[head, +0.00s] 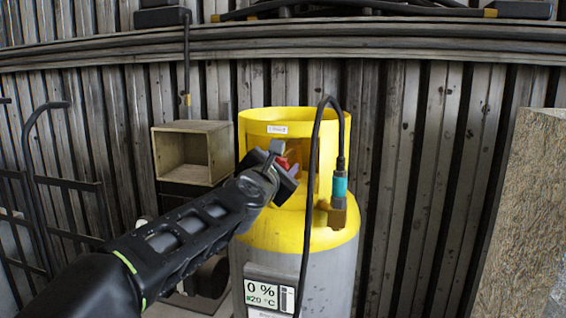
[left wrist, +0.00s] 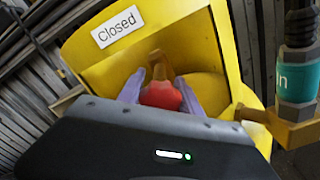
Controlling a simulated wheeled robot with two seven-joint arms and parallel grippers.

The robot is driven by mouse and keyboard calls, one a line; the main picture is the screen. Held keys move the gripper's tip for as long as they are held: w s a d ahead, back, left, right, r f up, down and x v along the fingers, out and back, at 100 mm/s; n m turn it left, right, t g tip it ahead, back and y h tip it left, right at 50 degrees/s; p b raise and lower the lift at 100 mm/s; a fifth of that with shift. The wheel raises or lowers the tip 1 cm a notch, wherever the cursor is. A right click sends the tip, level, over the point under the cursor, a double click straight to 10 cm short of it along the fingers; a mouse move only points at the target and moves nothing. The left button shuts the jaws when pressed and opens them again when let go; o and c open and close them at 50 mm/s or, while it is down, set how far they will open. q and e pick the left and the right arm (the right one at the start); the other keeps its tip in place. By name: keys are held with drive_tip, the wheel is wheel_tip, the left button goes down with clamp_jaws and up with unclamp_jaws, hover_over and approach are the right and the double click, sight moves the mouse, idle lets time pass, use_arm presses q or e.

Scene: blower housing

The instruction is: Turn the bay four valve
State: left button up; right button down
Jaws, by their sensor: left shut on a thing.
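The valve has a red knob (head: 283,161) inside the opening of the yellow collar (head: 255,125) on top of a grey and yellow cylinder (head: 262,240). In the left wrist view the red knob (left wrist: 161,95) sits between two purple fingers, below a brass stem. My left gripper (head: 285,168) reaches into the collar opening and is shut on the red knob. A label on the collar (left wrist: 117,26) reads "Closed". A display (head: 268,294) on the cylinder reads 0 % and about -20 °C, its sign unclear. My right gripper is not in view.
A black hose (head: 313,150) with a teal fitting (head: 340,185) hangs at the collar's right side. An open wooden box (head: 182,152) is on the corrugated wall at left. A black cart frame (head: 45,200) stands far left, and a rough panel (head: 530,210) at right.

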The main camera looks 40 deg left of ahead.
use_arm(q)
drive_tip(key=shift+m, duration=0.3)
drive_tip(key=m+p, duration=0.1)
drive_tip(key=m, duration=0.3)
drive_tip(key=shift+m, duration=0.4)
drive_tip(key=m+p, duration=0.1)
drive_tip(key=m, duration=0.4)
drive_tip(key=shift+m+p, duration=0.3)
drive_tip(key=shift+p, duration=0.1)
drive_tip(key=m+p, duration=0.1)
drive_tip(key=m, duration=0.4)
drive_tip(key=m+p, duration=0.1)
drive_tip(key=m, duration=0.4)
drive_tip(key=shift+f+p, duration=0.15)
drive_tip(key=shift+p, duration=0.25)
drive_tip(key=shift+m, duration=0.4)
drive_tip(key=o, duration=1.4)
drive_tip(key=shift+c, duration=0.2)
drive_tip(key=shift+s, duration=0.1)
drive_tip(key=b+v, duration=0.2)
drive_tip(key=v, duration=0.5)
drive_tip(key=shift+s+d, duration=0.15)
drive_tip(key=shift+s, duration=0.15)
